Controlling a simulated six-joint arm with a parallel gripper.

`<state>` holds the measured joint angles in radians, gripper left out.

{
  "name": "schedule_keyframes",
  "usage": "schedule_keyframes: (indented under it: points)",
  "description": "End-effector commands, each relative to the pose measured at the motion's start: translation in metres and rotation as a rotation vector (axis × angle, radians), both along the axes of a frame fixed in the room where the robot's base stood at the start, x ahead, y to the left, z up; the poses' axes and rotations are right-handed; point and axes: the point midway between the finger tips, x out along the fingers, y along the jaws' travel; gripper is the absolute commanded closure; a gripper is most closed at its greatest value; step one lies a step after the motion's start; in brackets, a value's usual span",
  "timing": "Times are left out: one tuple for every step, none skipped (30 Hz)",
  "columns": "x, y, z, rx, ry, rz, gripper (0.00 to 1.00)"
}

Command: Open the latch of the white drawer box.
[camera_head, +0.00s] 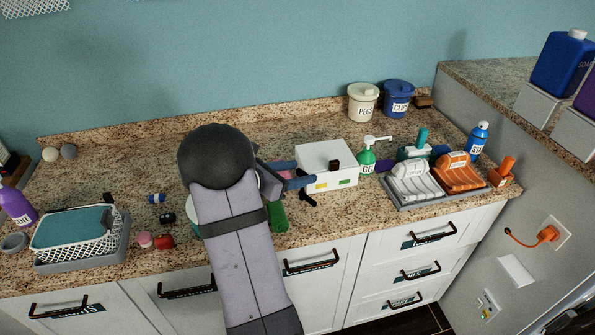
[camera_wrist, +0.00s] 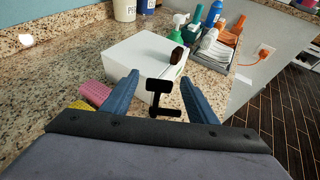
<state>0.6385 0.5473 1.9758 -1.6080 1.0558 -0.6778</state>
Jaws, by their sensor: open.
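The white drawer box (camera_head: 318,152) stands on the granite counter, right of my gripper in the head view. Its white top (camera_wrist: 140,58) fills the upper middle of the wrist view. A small dark latch or knob (camera_head: 334,165) sits at its front upper edge. It also shows in the wrist view (camera_wrist: 177,56), beyond the fingertips. My gripper (camera_head: 303,172) is open, with blue fingers close to the box's left front corner. In the wrist view my gripper (camera_wrist: 160,78) has a black T-shaped piece (camera_wrist: 158,88) showing between its fingers. I cannot tell whether that piece touches the box.
A green pump bottle (camera_head: 367,161) and a grey tray (camera_head: 400,203) with white and orange items stand to the right. A green sponge-like item (camera_head: 279,217) lies near the counter's front edge. A wire basket (camera_head: 75,248) stands far left.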

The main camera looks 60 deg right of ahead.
Motion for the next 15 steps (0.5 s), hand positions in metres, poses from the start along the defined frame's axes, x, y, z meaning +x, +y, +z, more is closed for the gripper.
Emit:
schedule_keyframes:
  points:
    - [-0.0001, -0.0003, -0.0002, 0.0, 0.0, 0.0, 0.47]
    - [0.0, -0.0003, -0.0003, 0.0, 0.0, 0.0, 0.47]
    - [0.0, -0.0003, -0.0003, 0.0, 0.0, 0.0, 0.47]
    - [0.0, -0.0002, -0.0003, 0.0, 0.0, 0.0, 0.47]
    - [0.0, -0.0002, -0.0003, 0.0, 0.0, 0.0, 0.47]
    - [0.0, -0.0002, -0.0004, 0.0, 0.0, 0.0, 0.47]
    - [0.0001, -0.0001, -0.0004, 0.0, 0.0, 0.0, 0.54]
    - [0.0001, -0.0001, -0.0004, 0.0, 0.0, 0.0, 0.61]
    - [0.0001, -0.0001, -0.0004, 0.0, 0.0, 0.0, 0.71]
    - [0.0001, -0.0001, -0.0004, 0.0, 0.0, 0.0, 0.78]
    - [0.0001, 0.0, -0.0002, 0.0, 0.0, 0.0, 0.85]
    - [0.0001, 0.0, -0.0002, 0.0, 0.0, 0.0, 0.88]
    - [0.0001, 0.0, -0.0002, 0.0, 0.0, 0.0, 0.88]
    - [0.0001, 0.0, -0.0002, 0.0, 0.0, 0.0, 0.88]
    - [0.0002, 0.0, -0.0002, 0.0, 0.0, -0.001, 0.88]
